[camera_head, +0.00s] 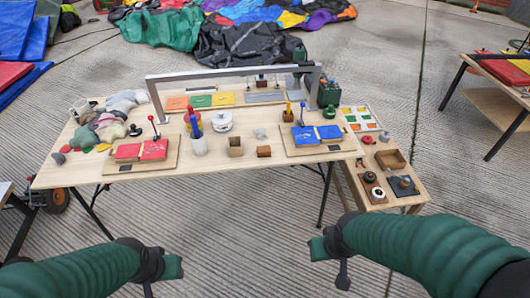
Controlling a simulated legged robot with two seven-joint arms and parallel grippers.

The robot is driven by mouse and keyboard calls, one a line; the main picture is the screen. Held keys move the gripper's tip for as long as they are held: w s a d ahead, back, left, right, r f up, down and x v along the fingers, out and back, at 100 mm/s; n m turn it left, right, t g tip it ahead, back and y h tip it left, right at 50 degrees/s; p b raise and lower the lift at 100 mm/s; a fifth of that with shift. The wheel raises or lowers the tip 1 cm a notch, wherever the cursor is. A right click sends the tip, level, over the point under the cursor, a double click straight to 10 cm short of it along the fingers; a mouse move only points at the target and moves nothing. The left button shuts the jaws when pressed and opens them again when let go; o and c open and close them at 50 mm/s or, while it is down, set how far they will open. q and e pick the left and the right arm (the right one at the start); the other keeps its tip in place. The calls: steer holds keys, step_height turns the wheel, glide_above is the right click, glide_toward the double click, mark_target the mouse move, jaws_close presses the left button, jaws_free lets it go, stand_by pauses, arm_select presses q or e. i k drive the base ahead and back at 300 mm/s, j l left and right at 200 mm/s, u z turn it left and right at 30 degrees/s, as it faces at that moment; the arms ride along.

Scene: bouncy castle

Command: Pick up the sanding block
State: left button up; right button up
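Two small brown blocks stand near the front edge of the wooden table (215,170). One is a low reddish-brown block (264,151); the other is a taller tan-brown block (235,148) to its left. Either could be the sanding block; they are too small to tell for sure. My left gripper (160,280) is in front of the table at lower left, fingers apart and empty. My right gripper (329,264) is in front of the table at lower right, also with fingers apart and empty. Both are well short of the blocks.
Red pads (140,150) and blue pads (317,134) lie on boards beside levers. A white cup of tools (197,138) and a white pot (222,121) stand mid-table. A grey metal frame (232,74) spans the back. A lower side table (408,200) stands right.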

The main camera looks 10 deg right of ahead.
mark_target(263, 151)
steer(key=i+j+z, duration=0.25)
steer(key=i+j, duration=0.3)
steer(key=i, duration=0.15)
steer(key=i+j+z, duration=0.25)
steer(key=i+j, duration=0.35)
steer(key=i+j+z, duration=0.25)
steer(key=i+j, duration=0.35)
steer(key=j, duration=0.25)
